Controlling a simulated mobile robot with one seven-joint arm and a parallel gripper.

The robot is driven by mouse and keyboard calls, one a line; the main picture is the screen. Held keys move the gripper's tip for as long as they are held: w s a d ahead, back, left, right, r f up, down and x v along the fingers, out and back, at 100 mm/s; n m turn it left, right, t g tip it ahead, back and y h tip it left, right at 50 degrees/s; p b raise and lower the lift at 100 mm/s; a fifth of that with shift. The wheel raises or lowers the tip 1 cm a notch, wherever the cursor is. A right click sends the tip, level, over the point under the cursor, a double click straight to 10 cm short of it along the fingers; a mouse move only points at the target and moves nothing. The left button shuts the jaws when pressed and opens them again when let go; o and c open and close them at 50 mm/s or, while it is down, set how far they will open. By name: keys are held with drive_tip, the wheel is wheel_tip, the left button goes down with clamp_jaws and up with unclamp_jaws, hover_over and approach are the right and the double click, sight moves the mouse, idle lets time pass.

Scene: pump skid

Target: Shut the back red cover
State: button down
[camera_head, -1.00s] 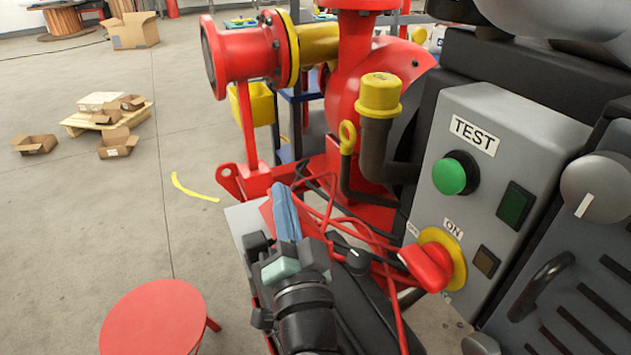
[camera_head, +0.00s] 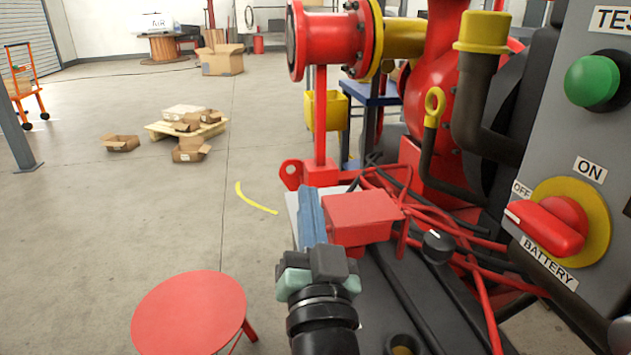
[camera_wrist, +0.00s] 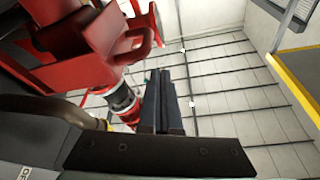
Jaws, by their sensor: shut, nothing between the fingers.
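My gripper (camera_head: 309,192) points away from me in the head view, its bluish fingers together and empty. A red box-shaped cover (camera_head: 362,215) sits just right of the fingers, at the far end of a dark battery-like case (camera_head: 400,285). I cannot tell whether the cover touches the fingers or how far open it is. No second cover is clearly visible. In the wrist view the closed fingers (camera_wrist: 165,80) show dark against a tiled floor, with red metal parts (camera_wrist: 75,50) to their left; I cannot tell whether the cover is among these.
Red and black cables run over the case around a black knob (camera_head: 437,246). A grey panel with a red battery switch (camera_head: 547,228) and green button (camera_head: 592,80) stands right. Red pump pipework (camera_head: 330,42) rises behind. A red stool (camera_head: 190,312) stands front left; open floor lies beyond.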

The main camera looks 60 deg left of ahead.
drive_tip(key=shift+s+f+b, duration=0.1)
drive_tip(key=shift+f+b, duration=0.5)
drive_tip(key=shift+f, duration=0.2)
drive_tip(key=b+v, duration=0.1)
drive_tip(key=v, duration=0.6)
drive_tip(key=shift+d+b, duration=0.25)
drive_tip(key=shift+b, duration=0.05)
drive_tip(key=shift+s+f, duration=0.1)
